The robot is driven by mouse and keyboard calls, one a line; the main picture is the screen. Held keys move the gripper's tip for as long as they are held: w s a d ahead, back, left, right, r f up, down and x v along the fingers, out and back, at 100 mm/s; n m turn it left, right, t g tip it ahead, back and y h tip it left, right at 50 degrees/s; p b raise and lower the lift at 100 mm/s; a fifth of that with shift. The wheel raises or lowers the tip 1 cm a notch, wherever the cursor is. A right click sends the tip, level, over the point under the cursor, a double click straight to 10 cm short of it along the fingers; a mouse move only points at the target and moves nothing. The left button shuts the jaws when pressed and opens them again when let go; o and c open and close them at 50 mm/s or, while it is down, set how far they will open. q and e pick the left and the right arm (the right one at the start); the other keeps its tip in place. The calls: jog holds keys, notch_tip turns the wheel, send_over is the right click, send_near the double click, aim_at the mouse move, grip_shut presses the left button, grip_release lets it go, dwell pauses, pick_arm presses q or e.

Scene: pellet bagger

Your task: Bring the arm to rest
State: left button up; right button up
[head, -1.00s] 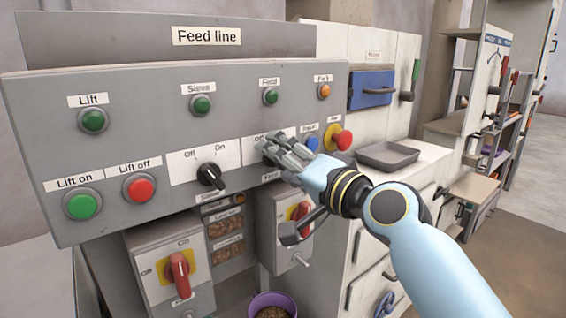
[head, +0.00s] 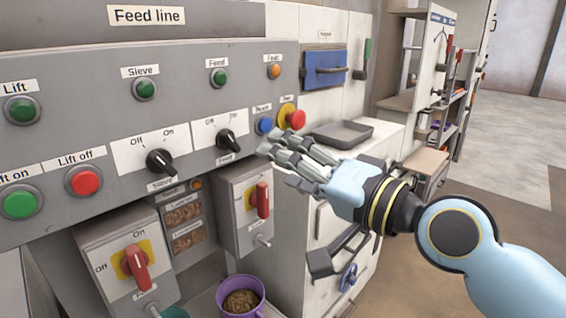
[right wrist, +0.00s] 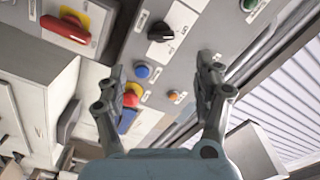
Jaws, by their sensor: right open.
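My right gripper (head: 276,160) is in front of the right end of the grey Feed line panel (head: 75,75). Its fingers are apart with nothing between them, and it also shows open in the right wrist view (right wrist: 162,72). The black Feed selector knob (head: 232,141) is just left of the fingertips and apart from them; it also shows in the right wrist view (right wrist: 160,32). I cannot tell its exact setting. The right arm (head: 510,270) comes in from the lower right. My left gripper is in neither view.
A blue button (head: 264,125) and a red stop button (head: 297,119) are close above the fingers. A grey tray (head: 343,134) lies on the cabinet behind. Red-handled switches (head: 134,262) and a purple bucket (head: 240,300) are below the panel. Open floor (head: 520,140) is at the right.

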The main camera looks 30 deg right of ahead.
jog(key=d+f+g+h+b, duration=0.2)
jog(key=f+b, duration=0.1)
jog(key=f, duration=1)
jog(key=d+f+g+h+b, duration=0.1)
jog(key=d+f+g+b, duration=0.15)
jog(key=f, duration=1.15)
jog(key=s+d+f+g+h+b, duration=0.15)
jog(key=s+f, duration=0.25)
jog(key=f, duration=0.6)
jog(key=s+d+f+g+b, duration=0.1)
jog(key=s+f+g, duration=0.15)
jog(key=f, duration=0.65)
jog(key=s+d+f+n+g+h+b, duration=0.2)
jog(key=s+f+n+g, duration=0.1)
jog(key=s+f, duration=1.25)
jog(key=s+f+n+g, duration=0.2)
jog(key=s+f, duration=0.2)
jog(key=s, duration=0.6)
jog(key=s+d+f+n+g, duration=0.1)
jog(key=s+f, duration=0.4)
jog(key=s, duration=0.5)
jog(key=shift+d+n+g+b, duration=0.3)
jog(key=shift+n+g, duration=0.55)
jog(key=shift+n, duration=0.25)
